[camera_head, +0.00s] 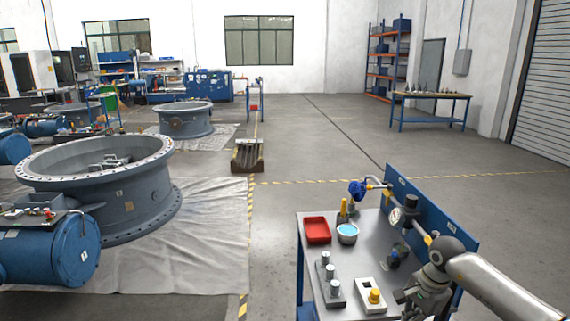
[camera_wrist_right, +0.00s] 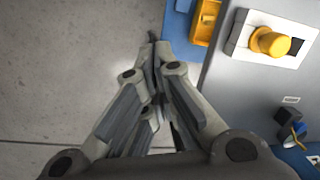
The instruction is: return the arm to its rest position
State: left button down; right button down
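My right arm comes in from the right in the head view, and its gripper (camera_head: 423,298) is over the near right part of the workbench (camera_head: 300,262). In the right wrist view the fingers of this gripper (camera_wrist_right: 153,42) come together at their tips, with nothing seen between them. The tips lie over the grey floor beside the bench edge in that view. My left gripper and left arm are not in view.
A large flanged valve ring (camera_head: 125,205) stands left.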

jog(key=s+a+f+m+t+y, duration=0.1)
jog(key=a+f+m+t+y, duration=0.1)
jog(key=a+f+m+y, duration=0.55)
jog(key=s+a+f+m+t+y, duration=0.15)
jog(key=a+f+m, duration=0.25)
jog(key=a+m, duration=0.45)
notch_tip(320, 180, down, 6)
jog(key=a+m+t, duration=0.1)
jog(key=m+t, duration=0.3)
jog(key=m, duration=0.4)
jog(key=s+d+f+m+h, duration=0.4)
jog(key=s+d+f+m, duration=0.1)
jog(key=s+f+m, duration=0.5)
jog(key=s+d+f+m+h, duration=0.4)
jog(key=s+f+m, duration=0.5)
jog(key=f+m, duration=0.3)
jog(key=s+f+m+g, duration=0.2)
jog(key=s+f+m, duration=0.1)
jog(key=s, duration=0.7)
jog(key=s+f+m+g+h, duration=0.1)
jog(key=s+f+m+g, duration=0.2)
jog(key=s, duration=0.8)
jog(key=s+f+m+g+h, duration=0.1)
jog(key=s+f+m, duration=0.3)
jog(key=s, duration=0.6)
jog(key=shift+s+d+f+m+g, duration=0.25)
jog(key=shift+d+f+m+g, duration=0.15)
jog(key=shift+f+g, duration=0.25)
jog(key=shift+r, duration=0.1)
